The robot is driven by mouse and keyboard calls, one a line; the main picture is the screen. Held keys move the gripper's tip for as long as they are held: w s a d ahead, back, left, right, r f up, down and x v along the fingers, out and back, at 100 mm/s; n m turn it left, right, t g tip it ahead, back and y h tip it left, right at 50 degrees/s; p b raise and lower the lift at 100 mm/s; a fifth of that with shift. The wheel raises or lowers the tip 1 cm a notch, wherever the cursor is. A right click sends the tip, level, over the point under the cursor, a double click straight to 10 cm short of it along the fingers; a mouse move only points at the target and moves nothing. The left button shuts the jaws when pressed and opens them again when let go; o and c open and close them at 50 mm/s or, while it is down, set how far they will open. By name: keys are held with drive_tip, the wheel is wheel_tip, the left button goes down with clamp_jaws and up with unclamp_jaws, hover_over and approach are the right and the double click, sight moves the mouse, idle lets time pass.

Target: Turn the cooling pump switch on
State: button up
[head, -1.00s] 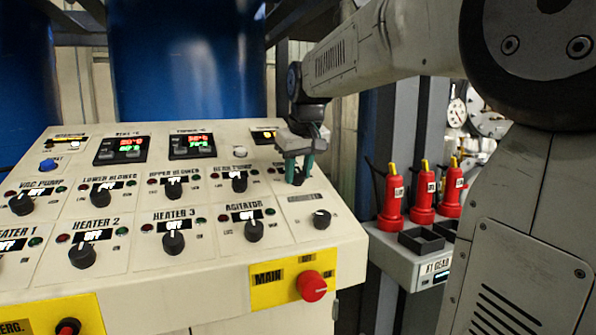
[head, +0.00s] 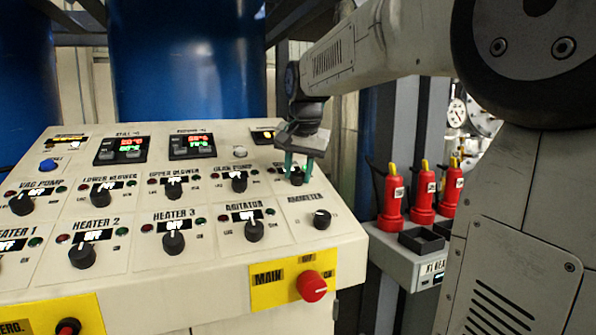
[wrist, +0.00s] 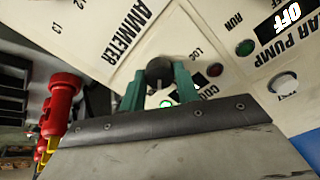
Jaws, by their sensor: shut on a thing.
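The cooling pump switch is a dark round knob (head: 297,178) at the upper right of the sloped control panel. It also shows in the wrist view (wrist: 159,70), beside a label beginning "COO" that my gripper partly covers. My gripper (head: 299,172) has its two green fingers on either side of this knob, shut on it. In the wrist view, my gripper (wrist: 158,80) covers the switch's display. A bright green-white spot (wrist: 165,103) shows between the fingers, and a red lamp (wrist: 214,70) sits beside them.
A red main knob (head: 312,286) sits on the panel front. Red bottle-like items (head: 392,199) stand on a shelf at right.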

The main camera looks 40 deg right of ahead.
drive_tip(key=shift+m, duration=1.3)
drive_tip(key=shift+r, duration=0.1)
drive_tip(key=o, duration=1)
drive_tip(key=shift+c, duration=0.2)
drive_tip(key=v, duration=0.7)
drive_tip(key=shift+s+r, duration=0.15)
drive_tip(key=shift+r, duration=0.15)
drive_tip(key=shift+a, duration=0.1)
drive_tip(key=s+a+f+n, duration=0.1)
drive_tip(key=s+a+f, duration=0.1)
drive_tip(key=s+a, duration=0.1)
drive_tip(key=s+a+f+n, duration=0.2)
drive_tip(key=s+a+f, duration=0.1)
drive_tip(key=s+a+f+n, duration=0.2)
drive_tip(key=s+f, duration=0.1)
drive_tip(key=shift+s+a+f+g+y, duration=0.15)
drive_tip(key=shift+s+a+g+y, duration=0.2)
drive_tip(key=shift+a+g+y, duration=0.05)
drive_tip(key=s+a+f+n, duration=0.3)
drive_tip(key=s+f+n, duration=0.1)
drive_tip(key=s+f, duration=0.3)
drive_tip(key=s+a+f+n+g, duration=0.1)
drive_tip(key=s+a+f+n, duration=0.2)
drive_tip(key=s+f, duration=0.4)
drive_tip(key=shift+s+a+f+n+g+y, duration=0.3)
drive_tip(key=shift+s+a+f+n+y, duration=0.1)
drive_tip(key=shift+f, duration=0.15)
